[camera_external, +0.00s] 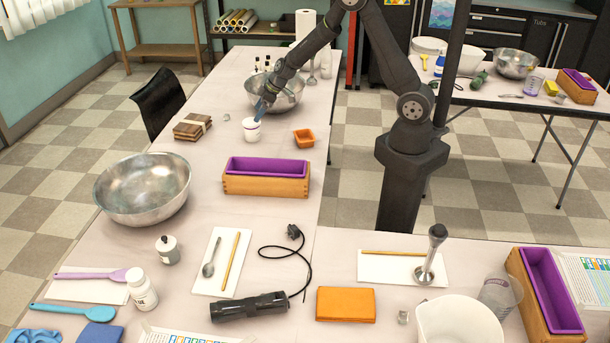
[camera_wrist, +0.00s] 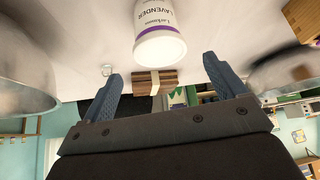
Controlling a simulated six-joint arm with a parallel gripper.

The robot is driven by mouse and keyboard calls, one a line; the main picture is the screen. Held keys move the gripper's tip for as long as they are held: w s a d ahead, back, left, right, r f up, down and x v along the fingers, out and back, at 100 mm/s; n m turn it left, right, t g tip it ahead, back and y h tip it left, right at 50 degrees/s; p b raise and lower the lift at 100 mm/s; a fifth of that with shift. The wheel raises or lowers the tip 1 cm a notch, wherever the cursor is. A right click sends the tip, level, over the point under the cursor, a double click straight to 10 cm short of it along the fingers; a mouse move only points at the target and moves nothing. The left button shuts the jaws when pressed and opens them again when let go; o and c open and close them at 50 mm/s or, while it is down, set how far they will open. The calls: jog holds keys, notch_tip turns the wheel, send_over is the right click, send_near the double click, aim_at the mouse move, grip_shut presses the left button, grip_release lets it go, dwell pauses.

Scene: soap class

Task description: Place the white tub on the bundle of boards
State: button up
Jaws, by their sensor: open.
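The white tub (camera_external: 251,131) with a purple band stands on the table in the external view. My gripper (camera_external: 262,108) is right above and beside its top. In the wrist view the tub (camera_wrist: 160,30), labelled LAVENDER, is just ahead of my open gripper (camera_wrist: 161,68), lined up between the two blue fingers. I cannot tell whether the fingers touch it. The bundle of boards (camera_external: 192,127), brown with a pale band, lies on the table to the left of the tub. It also shows in the wrist view (camera_wrist: 143,84).
A metal bowl (camera_external: 284,92) stands behind the tub, close to my gripper. A small clear cube (camera_external: 227,117) lies between boards and tub.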

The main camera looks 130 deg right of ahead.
jog(key=shift+v, duration=1.85)
jog(key=shift+c, duration=0.6)
jog(key=w+a+f+n, duration=0.1)
jog(key=n, duration=0.1)
jog(key=w+f+n+h, duration=0.1)
jog(key=n, duration=0.1)
jog(key=w+a+f+n+h, duration=0.1)
jog(key=f+n, duration=0.1)
jog(key=shift+w+a+g, duration=0.3)
jog(key=shift+w+g, duration=0.1)
jog(key=n+g+h, duration=0.3)
jog(key=n+h, duration=0.5)
jog(key=n, duration=1.2)
send_near(252, 129)
jog(key=x, duration=0.4)
jog(key=s+x, duration=0.1)
jog(key=x, duration=0.4)
jog(key=s+f+x, duration=0.1)
jog(key=x, duration=0.3)
jog(key=shift+w, duration=0.1)
